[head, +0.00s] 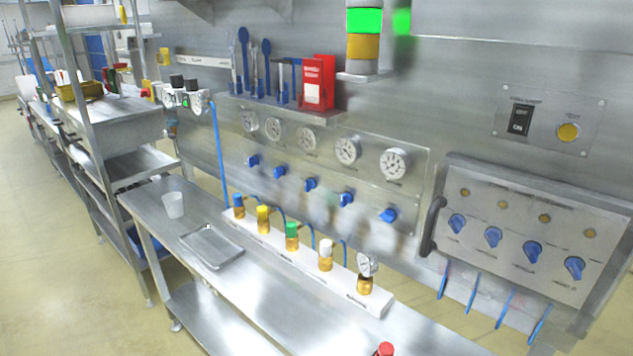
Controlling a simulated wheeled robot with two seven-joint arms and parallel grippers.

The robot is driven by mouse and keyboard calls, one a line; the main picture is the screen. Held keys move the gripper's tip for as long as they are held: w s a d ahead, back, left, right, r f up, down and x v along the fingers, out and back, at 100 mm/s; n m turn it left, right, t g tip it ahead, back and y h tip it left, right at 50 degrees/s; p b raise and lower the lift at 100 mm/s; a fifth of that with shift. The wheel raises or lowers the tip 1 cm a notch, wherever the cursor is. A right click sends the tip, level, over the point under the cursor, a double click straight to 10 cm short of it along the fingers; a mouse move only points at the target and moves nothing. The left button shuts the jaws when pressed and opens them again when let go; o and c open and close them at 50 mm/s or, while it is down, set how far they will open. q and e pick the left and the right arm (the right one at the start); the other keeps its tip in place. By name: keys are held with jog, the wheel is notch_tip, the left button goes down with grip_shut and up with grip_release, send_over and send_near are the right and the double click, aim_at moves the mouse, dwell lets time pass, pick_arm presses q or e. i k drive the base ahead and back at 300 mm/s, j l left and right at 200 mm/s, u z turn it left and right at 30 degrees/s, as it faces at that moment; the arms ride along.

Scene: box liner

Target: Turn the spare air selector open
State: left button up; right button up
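The labels are too small to tell which knob is the spare air selector. A box panel (527,228) at the right carries a row of blue selector knobs: the leftmost (457,223), two in the middle (493,237) (532,251) and the rightmost (574,268). Each has a small amber lamp above it. A wall panel in the middle has a row of round gauges with blue knobs below; its rightmost knob (388,215) lies flatter than its neighbour (346,199). Neither of my grippers shows in the head view.
A steel bench (270,305) runs below the panels, with a white cup (173,204), a shallow tray (211,246) and a white strip (307,262) of coloured fittings. A dark handle (432,226) sticks out left of the box panel. Blue tubes hang below it.

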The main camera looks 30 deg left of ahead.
aim_at(389, 216)
jog(key=k+j+z, duration=0.2)
jog(key=k+j, duration=0.55)
